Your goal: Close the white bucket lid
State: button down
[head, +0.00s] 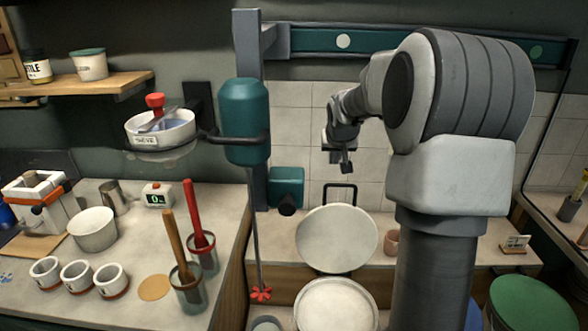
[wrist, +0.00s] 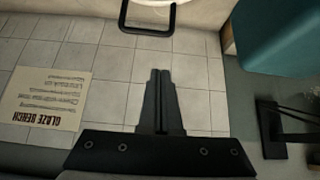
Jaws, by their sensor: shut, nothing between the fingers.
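The white bucket (head: 336,306) stands at the bottom centre of the head view, partly cut off by the frame edge. Its round white lid (head: 337,238) is raised open behind it, tilted back, with a black loop handle (head: 340,188) at its far edge. My gripper (head: 346,168) is above and beyond the handle, near the tiled wall, apart from the lid. In the wrist view my gripper (wrist: 161,72) has its fingers together and empty. The handle (wrist: 148,32) shows at the top of that view, ahead of the fingertips, with the lid's edge mostly cut off.
A teal mixer (head: 246,120) with a long shaft and red propeller (head: 261,293) stands left of the lid. A small clay cup (head: 392,242) sits right of it. A green-topped bin (head: 530,304) is at the lower right. A bench with several pots is at left.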

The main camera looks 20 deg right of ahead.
jog(key=d+r+x, duration=0.1)
jog(key=d+x, duration=0.1)
jog(key=x, duration=1.1)
jog(key=shift+s+a+f+p, duration=0.1)
jog(key=shift+s+a+p, duration=0.15)
jog(key=shift+s, duration=0.7)
jog(key=shift+s+a+p, duration=0.15)
jog(key=shift+s+a, duration=0.25)
jog(key=shift+s, duration=0.55)
